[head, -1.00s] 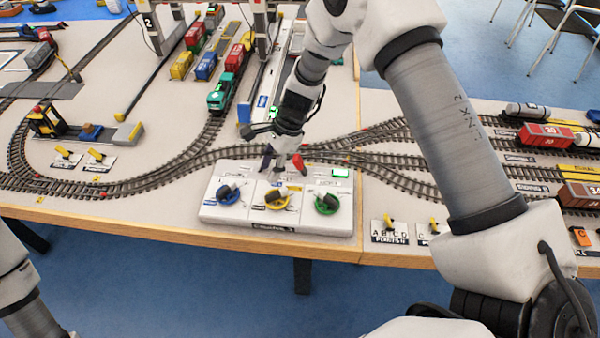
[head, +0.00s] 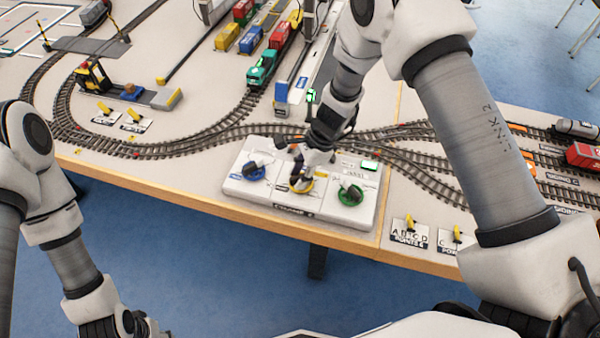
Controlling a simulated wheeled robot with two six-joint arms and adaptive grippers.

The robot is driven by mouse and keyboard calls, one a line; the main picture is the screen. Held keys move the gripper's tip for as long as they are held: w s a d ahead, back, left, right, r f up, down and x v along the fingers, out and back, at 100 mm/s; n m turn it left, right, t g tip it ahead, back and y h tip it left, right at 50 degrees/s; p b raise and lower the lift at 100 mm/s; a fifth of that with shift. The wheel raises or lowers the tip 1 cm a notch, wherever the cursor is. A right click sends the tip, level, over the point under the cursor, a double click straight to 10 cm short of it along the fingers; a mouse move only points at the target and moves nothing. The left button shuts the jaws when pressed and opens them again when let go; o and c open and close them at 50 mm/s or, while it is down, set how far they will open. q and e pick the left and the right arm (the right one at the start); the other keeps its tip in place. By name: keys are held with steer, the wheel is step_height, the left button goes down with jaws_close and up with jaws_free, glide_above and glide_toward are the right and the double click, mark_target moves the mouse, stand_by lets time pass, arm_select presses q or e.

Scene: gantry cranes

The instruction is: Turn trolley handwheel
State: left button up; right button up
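A pale control panel (head: 330,213) lies near the front edge of the table. It carries a blue handwheel (head: 254,175), a yellow one (head: 305,188) and a green one (head: 350,197), each with a grey crank. The labels are too small to tell which is the trolley's. My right gripper (head: 301,180) points down at the yellow handwheel in the middle and covers most of it. Its fingertips are small and partly hidden, so I cannot tell whether they are closed on the wheel's crank.
Model tracks curve behind the panel. A teal locomotive (head: 262,70) and container wagons (head: 251,37) stand behind, beside the crane legs. A yellow-black buffer stop (head: 92,75) is at left. Small yellow levers (head: 410,225) stand right of the panel.

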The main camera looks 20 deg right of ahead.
steer(key=shift+d, duration=0.15)
jaws_close()
steer(key=shift+n, duration=0.5)
steer(key=shift+n+g+p, duration=0.4)
steer(key=shift+n, duration=0.2)
steer(key=n+g, duration=0.1)
steer(key=n, duration=0.2)
steer(key=shift+w, duration=0.1)
steer(key=n+g+h, duration=0.1)
steer(key=n, duration=0.2)
steer(key=n+h, duration=0.1)
steer(key=n, duration=0.2)
steer(key=shift+g+b, duration=0.35)
steer(key=shift+g, duration=0.05)
